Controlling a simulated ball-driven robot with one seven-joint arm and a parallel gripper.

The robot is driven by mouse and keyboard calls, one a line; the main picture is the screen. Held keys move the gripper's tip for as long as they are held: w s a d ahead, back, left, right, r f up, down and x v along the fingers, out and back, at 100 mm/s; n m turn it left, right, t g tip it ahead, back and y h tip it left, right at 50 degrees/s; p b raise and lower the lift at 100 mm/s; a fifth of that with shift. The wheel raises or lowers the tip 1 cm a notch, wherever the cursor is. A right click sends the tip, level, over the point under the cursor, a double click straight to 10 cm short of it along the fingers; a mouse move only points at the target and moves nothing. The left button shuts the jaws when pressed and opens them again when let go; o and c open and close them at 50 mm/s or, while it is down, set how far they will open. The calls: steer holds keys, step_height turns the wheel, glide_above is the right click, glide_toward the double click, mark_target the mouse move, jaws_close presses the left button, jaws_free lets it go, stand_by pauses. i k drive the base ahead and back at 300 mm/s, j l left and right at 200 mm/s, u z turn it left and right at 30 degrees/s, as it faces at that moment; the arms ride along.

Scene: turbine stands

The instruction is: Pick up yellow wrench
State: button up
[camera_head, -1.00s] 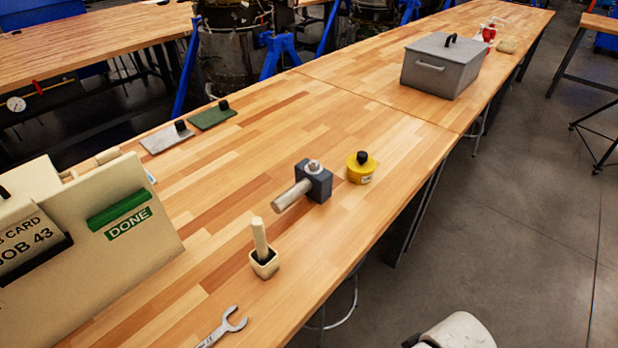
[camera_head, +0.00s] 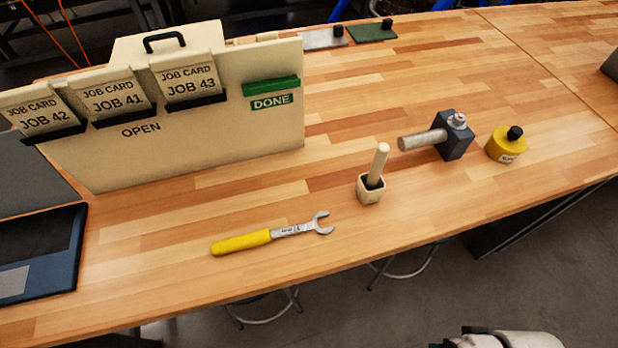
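The yellow wrench (camera_head: 272,235) lies flat on the wooden workbench (camera_head: 180,295), near its front edge. Its yellow handle points left and its silver open-ended jaw points right. Nothing covers it. A white rounded part of my own arm shows at the bottom right edge of the picture, off the bench. My gripper's fingers cannot be made out in this view.
A cream job card board (camera_head: 200,130) stands behind the wrench. A dark blue laptop-like case (camera_head: 35,255) is at left. A small cup with a peg (camera_head: 371,190), a hammer-like tool (camera_head: 453,137) and a yellow container (camera_head: 506,146) stand to the right. Bench around the wrench is clear.

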mark_target(265, 236)
steer(key=u, duration=1.25)
steer(key=l+u, duration=0.2)
steer(key=u, duration=0.2)
steer(key=l+u, duration=0.25)
steer(key=u, duration=0.15)
steer(key=l+u, duration=0.25)
steer(key=u, duration=0.15)
steer(key=l+u, duration=0.25)
steer(key=u, duration=0.15)
